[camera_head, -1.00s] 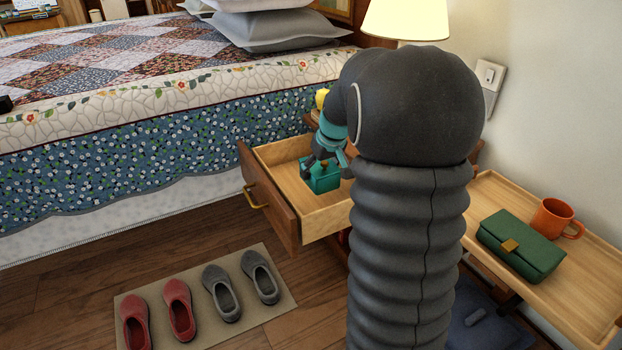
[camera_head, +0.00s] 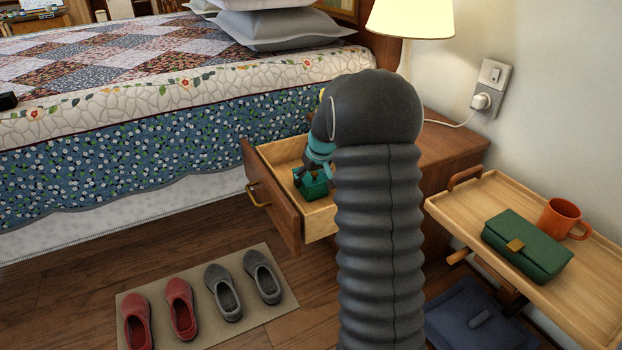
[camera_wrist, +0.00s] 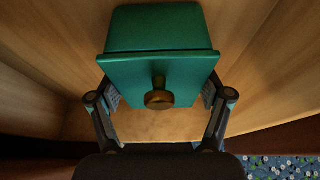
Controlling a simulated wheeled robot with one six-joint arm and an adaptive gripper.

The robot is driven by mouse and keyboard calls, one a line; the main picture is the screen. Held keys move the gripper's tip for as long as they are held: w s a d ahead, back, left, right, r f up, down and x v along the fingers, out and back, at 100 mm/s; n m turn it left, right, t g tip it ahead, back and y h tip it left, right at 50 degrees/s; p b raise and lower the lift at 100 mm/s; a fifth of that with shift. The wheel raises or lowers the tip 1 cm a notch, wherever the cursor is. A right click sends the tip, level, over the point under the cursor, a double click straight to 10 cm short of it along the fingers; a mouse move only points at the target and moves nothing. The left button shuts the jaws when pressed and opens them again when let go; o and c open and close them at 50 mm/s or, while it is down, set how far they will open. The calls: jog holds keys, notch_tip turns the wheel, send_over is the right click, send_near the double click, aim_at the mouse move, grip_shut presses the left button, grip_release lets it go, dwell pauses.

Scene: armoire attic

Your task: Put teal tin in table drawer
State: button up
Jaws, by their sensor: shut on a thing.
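The teal tin (camera_head: 315,188) is inside the open table drawer (camera_head: 322,222), between its wooden walls. In the wrist view the tin (camera_wrist: 158,28) shows its lid with a brass knob towards me. My gripper (camera_wrist: 161,92) is shut on the tin, with one finger against each side. In the head view my gripper (camera_head: 306,170) reaches down into the drawer, partly hidden by my arm. Whether the tin touches the drawer floor I cannot tell. The drawer front (camera_head: 268,195) has a brass handle.
The bedside table (camera_head: 455,150) carries a lit lamp (camera_head: 410,20). A wooden tray table (camera_head: 475,200) at right holds a green purse (camera_head: 525,245) and an orange mug (camera_head: 563,217). The bed (camera_head: 140,160) lies left of the drawer. Shoes stand on a mat (camera_head: 245,310) in front.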

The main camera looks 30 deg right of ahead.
jog(key=shift+r, duration=0.1)
jog(key=o, duration=1.2)
jog(key=shift+o, duration=0.2)
